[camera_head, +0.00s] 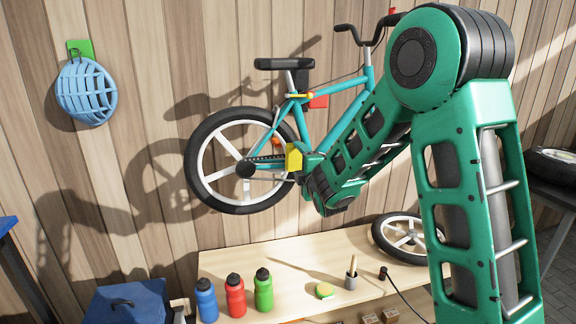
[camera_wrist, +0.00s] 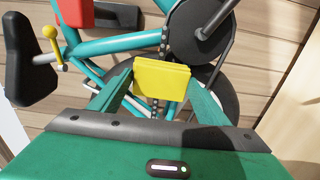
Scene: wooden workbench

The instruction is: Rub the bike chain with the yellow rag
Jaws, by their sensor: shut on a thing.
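The yellow rag (camera_wrist: 161,78) is a folded block between the two green fingers of my gripper (camera_wrist: 158,90), which is shut on it. In the head view the rag (camera_head: 294,157) is beside the bike frame, at the front end of the chain run. The dark bike chain (camera_head: 268,158) runs from the rear hub toward the crank. In the wrist view the chain (camera_wrist: 163,40) passes behind the rag, which hides part of it. I cannot tell whether rag and chain touch. The teal bike (camera_head: 330,91) is held up against the wooden wall.
Below is a workbench (camera_head: 222,262) with blue, red and green bottles (camera_head: 235,296), a yellow-green sponge (camera_head: 325,291), a brush in a pot (camera_head: 351,275) and a loose wheel (camera_head: 405,238). A blue helmet (camera_head: 86,92) hangs at the left. The crank (camera_wrist: 207,32) is close to the rag.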

